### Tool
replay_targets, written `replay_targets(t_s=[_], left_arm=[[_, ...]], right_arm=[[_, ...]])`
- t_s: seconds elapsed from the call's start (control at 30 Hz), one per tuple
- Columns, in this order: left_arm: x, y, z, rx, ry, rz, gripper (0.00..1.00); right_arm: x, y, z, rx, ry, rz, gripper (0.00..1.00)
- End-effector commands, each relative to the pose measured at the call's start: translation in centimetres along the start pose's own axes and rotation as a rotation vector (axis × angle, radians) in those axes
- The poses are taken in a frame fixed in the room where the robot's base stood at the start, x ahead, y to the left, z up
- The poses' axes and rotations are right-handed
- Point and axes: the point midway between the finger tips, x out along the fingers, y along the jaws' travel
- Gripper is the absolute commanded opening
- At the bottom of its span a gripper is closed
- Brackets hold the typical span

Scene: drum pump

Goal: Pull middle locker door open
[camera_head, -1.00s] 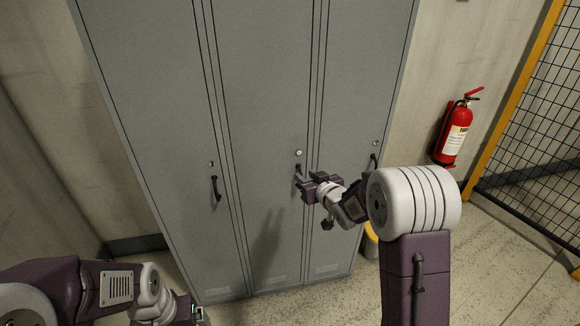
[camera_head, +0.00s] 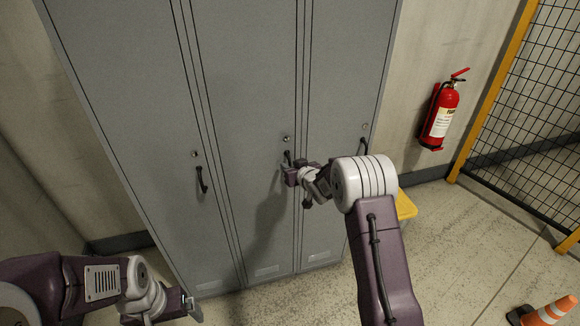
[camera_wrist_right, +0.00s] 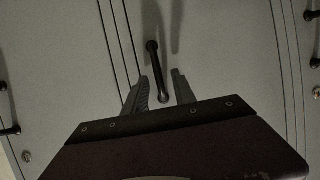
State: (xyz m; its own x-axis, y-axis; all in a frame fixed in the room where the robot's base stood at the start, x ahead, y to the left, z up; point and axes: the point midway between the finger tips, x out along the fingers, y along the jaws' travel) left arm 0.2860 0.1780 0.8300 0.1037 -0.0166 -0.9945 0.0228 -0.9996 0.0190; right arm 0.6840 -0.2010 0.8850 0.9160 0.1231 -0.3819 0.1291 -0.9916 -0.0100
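The middle locker door (camera_head: 245,90) is a tall grey panel, flush with its neighbours and closed. Its black bar handle (camera_head: 287,157) sits near its right edge, below a small round lock. My right gripper (camera_head: 287,172) is at the lower part of this handle. In the right wrist view the handle (camera_wrist_right: 153,60) runs down between the two open fingers (camera_wrist_right: 160,90), with gaps visible on both sides. My left gripper (camera_head: 191,304) is low at the left, away from the handle; its fingers are too small to read.
The left locker door (camera_head: 120,90) and right locker door (camera_head: 345,80) are closed. A red fire extinguisher (camera_head: 441,115) hangs on the right wall. A yellow object (camera_head: 405,205) stands behind my right arm. Floor between is clear.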

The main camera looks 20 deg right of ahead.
Motion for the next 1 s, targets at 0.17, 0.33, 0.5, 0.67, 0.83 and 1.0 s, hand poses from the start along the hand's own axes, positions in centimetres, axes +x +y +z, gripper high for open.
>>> replay_targets(t_s=[0.17,0.33,0.5,0.67,0.83,1.0], left_arm=[[0.01,0.0,0.0,0.0,0.0,0.0,0.92],[0.01,0.0,0.01,0.0,0.0,0.0,0.92],[0.01,0.0,0.0,0.0,0.0,0.0,0.92],[0.01,0.0,0.0,0.0,0.0,0.0,0.92],[0.01,0.0,0.0,0.0,0.0,0.0,0.92],[0.01,0.0,0.0,0.0,0.0,0.0,0.92]], right_arm=[[0.93,-0.01,0.04,0.0,-0.001,0.0,0.32],[0.92,-0.01,0.02,0.0,-0.001,0.0,0.32],[0.9,-0.01,0.02,0.0,-0.001,0.0,0.0],[0.9,-0.01,0.01,0.0,-0.001,0.0,0.0],[0.89,-0.01,0.01,0.0,-0.001,0.0,0.0],[0.89,-0.01,0.0,0.0,0.0,0.0,0.0]])
